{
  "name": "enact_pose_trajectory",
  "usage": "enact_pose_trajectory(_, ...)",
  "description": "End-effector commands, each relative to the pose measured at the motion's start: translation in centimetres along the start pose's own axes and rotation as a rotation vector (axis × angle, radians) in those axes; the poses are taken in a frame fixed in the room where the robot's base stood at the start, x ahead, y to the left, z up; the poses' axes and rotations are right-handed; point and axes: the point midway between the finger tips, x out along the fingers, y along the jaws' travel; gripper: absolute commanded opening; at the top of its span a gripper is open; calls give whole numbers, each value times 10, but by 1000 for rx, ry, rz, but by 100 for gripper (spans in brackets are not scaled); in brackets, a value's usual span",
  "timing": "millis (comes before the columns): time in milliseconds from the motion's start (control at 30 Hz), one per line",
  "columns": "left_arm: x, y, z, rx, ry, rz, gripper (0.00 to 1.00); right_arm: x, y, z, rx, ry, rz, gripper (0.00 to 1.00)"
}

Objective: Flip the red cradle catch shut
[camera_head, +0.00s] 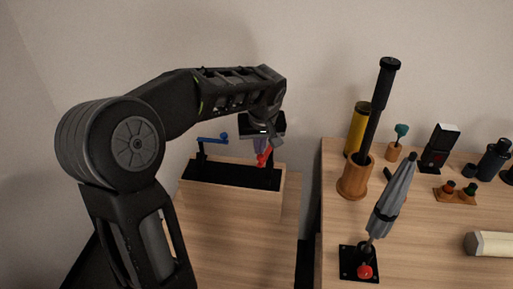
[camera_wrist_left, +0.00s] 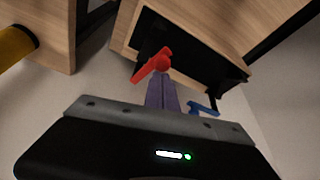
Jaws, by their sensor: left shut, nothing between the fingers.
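The red cradle catch (camera_head: 264,157) sits on the right post of a wooden stand with a black top (camera_head: 216,175), and its bar looks slanted. It also shows in the wrist view (camera_wrist_left: 153,66), with a round knob. My left gripper (camera_head: 260,148) reaches down from above, right at the red catch, and partly covers it. In the wrist view its shut, empty fingers (camera_wrist_left: 161,82) end just by the red knob; I cannot tell whether they touch it. A blue catch (camera_head: 212,140) lies nearly level on the left post. My right gripper is not in view.
On the right table stand a wooden cup (camera_head: 355,182) with a black rod, a yellow cylinder (camera_head: 357,128), a grey folded tripod-like item (camera_head: 391,196) and several small items. A dark gap separates this table from the stand.

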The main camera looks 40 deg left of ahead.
Motion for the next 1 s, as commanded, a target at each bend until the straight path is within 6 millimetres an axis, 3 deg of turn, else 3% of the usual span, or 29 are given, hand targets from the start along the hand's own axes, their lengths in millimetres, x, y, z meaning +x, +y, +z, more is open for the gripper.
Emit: enact_pose_trajectory(1000,2,7,-14,1,1,3,0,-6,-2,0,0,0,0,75)
